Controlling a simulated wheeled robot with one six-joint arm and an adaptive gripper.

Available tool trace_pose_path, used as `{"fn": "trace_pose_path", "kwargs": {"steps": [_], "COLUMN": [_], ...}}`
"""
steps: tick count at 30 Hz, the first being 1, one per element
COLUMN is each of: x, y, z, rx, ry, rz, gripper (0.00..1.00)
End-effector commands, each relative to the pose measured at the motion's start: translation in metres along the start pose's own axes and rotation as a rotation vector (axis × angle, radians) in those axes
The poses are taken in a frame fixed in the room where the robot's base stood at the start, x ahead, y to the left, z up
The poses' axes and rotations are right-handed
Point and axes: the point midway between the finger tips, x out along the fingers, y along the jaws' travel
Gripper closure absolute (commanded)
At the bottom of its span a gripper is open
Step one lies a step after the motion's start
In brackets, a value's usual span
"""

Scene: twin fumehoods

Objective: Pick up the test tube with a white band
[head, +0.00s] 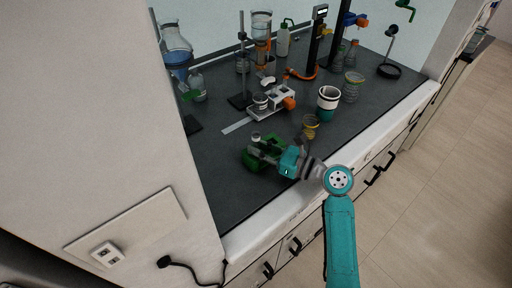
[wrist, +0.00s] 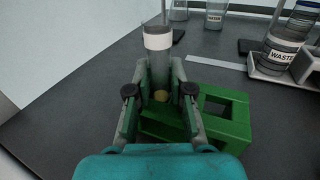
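The test tube with a white band (wrist: 157,40) stands nearly upright in the wrist view, grey below the band. Its top also shows in the head view (head: 256,137), above the green rack (head: 251,161). My gripper (wrist: 159,70) has one finger on each side of the tube, below the band, and both fingers appear to touch it. The tube's lower end is partly hidden by the fingers and rack. I cannot tell whether it still sits in its hole. The rack shows an empty square opening right of the gripper in the wrist view (wrist: 232,120).
A waste-labelled container (wrist: 283,50) stands on a white holder to the right. A yellow-ringed glass vessel (head: 310,126) and a white-and-teal cup (head: 327,103) stand right of the rack. A stand (head: 242,70) rises behind. The dark bench front-left is clear.

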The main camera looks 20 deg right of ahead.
Motion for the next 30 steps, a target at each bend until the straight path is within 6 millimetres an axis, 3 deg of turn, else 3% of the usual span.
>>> {"fn": "trace_pose_path", "kwargs": {"steps": [14, 30], "x": [0.0, 0.0], "y": [0.0, 0.0], "z": [0.004, 0.089], "rx": [-0.001, -0.004], "ry": [-0.001, -0.001], "rz": [0.0, 0.0], "gripper": [1.0, 1.0]}}
